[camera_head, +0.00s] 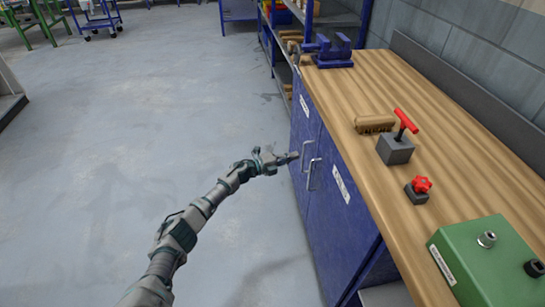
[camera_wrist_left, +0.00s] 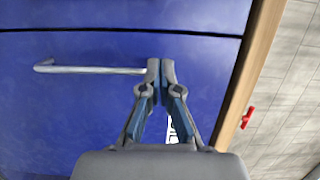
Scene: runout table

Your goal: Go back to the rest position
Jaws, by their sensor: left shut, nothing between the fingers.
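My left arm reaches in from the lower left in the head view. My left gripper (camera_head: 292,157) is in front of the blue cabinet (camera_head: 345,215) under the workbench, close to its door handles (camera_head: 313,174). The left wrist view shows the same gripper (camera_wrist_left: 161,70) with its two fingertips together and nothing between them. A metal bar handle (camera_wrist_left: 90,69) on the blue door (camera_wrist_left: 60,120) runs up to the left fingertip in that picture. I cannot tell whether they touch. Both cabinet doors look closed. My right gripper is not in view.
The wooden benchtop (camera_head: 375,85) carries a blue vise (camera_head: 333,52), a brush (camera_head: 375,124), a red-handled grey block (camera_head: 395,149), a red knob (camera_head: 421,184) and a green box (camera_head: 485,262). The grey floor (camera_head: 150,110) left of the cabinet is clear.

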